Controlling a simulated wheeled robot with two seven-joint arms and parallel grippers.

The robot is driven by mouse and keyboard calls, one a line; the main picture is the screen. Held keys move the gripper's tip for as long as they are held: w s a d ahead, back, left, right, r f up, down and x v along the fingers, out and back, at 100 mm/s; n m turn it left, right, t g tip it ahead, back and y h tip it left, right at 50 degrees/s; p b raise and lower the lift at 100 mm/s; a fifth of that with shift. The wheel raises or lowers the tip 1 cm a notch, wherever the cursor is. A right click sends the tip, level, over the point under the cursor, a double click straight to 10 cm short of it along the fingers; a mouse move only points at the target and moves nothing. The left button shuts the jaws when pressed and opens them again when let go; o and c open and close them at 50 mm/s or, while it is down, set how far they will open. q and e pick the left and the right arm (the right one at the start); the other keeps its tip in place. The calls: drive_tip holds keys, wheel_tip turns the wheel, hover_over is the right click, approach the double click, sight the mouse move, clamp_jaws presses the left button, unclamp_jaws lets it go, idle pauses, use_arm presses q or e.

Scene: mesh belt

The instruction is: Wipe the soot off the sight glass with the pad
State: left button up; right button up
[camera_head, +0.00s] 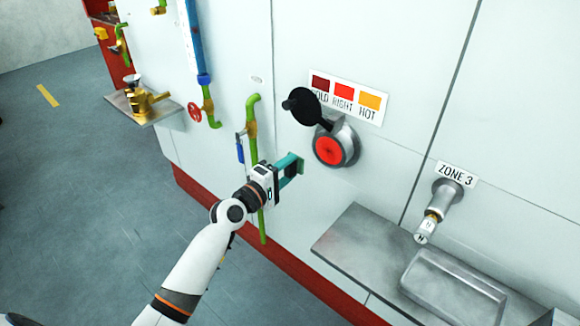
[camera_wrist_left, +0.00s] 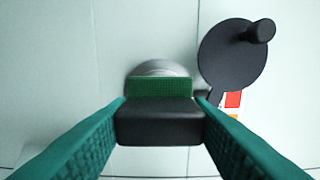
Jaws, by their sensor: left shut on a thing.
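The sight glass (camera_head: 328,150) is a glowing red disc in a round metal rim on the pale wall. Its surface looks slightly mottled; I cannot clearly make out soot. A black round cover (camera_head: 306,106) with a knob is swung up to its upper left, off the glass. My left gripper (camera_head: 291,168) is left of and a little below the glass, apart from it. In the left wrist view its teal fingers are shut on the pad (camera_wrist_left: 160,88), a green face on a black block (camera_wrist_left: 160,124). The pad hides the lower part of the metal rim (camera_wrist_left: 157,68). My right gripper is out of view.
A COLD/RIGHT/HOT colour plate (camera_head: 345,95) is above the glass. A green pipe (camera_head: 252,135) with a blue-handled valve runs behind my left wrist. A metal shelf (camera_head: 350,240) with a tray (camera_head: 455,290) and the ZONE 3 nozzle (camera_head: 437,208) are at lower right.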

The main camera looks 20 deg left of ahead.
sight(319, 146)
use_arm(q)
drive_tip(key=shift+w, duration=0.15)
drive_tip(key=shift+b+x, duration=0.85)
drive_tip(key=shift+x, duration=2.6)
drive_tip(key=shift+b+x, duration=0.45)
drive_tip(key=shift+x, duration=0.55)
drive_tip(key=shift+d, duration=0.15)
